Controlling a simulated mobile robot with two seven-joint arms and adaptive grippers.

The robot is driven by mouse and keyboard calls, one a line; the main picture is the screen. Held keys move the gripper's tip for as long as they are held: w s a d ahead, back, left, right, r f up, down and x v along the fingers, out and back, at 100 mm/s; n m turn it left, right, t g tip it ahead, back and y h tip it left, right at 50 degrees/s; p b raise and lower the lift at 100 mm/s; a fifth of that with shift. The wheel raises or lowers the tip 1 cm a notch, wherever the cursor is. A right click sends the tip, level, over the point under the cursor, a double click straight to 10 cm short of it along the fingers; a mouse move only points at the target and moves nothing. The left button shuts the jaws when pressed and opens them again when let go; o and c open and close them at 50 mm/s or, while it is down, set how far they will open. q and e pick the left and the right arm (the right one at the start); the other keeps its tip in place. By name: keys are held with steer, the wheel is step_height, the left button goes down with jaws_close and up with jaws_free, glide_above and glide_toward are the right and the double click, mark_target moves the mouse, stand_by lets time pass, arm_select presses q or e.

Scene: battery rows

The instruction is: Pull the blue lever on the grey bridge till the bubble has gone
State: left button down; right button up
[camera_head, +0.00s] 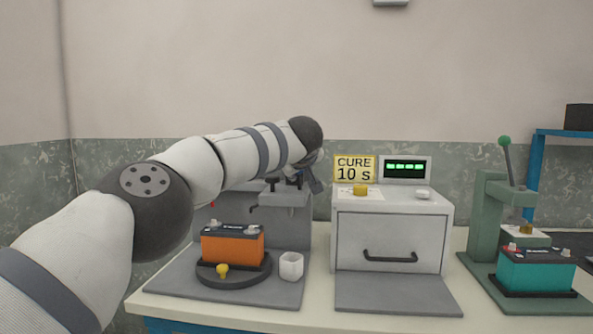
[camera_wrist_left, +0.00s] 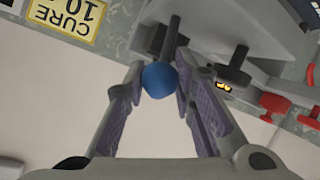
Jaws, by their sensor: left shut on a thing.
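The grey bridge (camera_head: 283,224) stands behind an orange battery (camera_head: 233,246) on a round dark turntable (camera_head: 207,275). My left gripper (camera_head: 312,178) is at the bridge's upper right; its fingers are partly hidden by my wrist in the head view. In the left wrist view, the lever's blue ball knob (camera_wrist_left: 160,79) sits between the two fingers of my left gripper (camera_wrist_left: 162,84), which is shut on it. The dark lever rod (camera_wrist_left: 172,38) runs from the knob to the bridge. I cannot make out a bubble. My right gripper is in neither view.
A white cup (camera_head: 291,266) stands right of the turntable. A cure oven (camera_head: 390,240) with a drawer handle stands to the right, with a "CURE 10 S" sign (camera_head: 354,169). Farther right are a green press (camera_head: 487,215) and a teal battery (camera_head: 537,272).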

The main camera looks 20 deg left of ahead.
arm_select(q)
steer(key=c, duration=1.3)
jaws_free()
steer(key=v, duration=1.2)
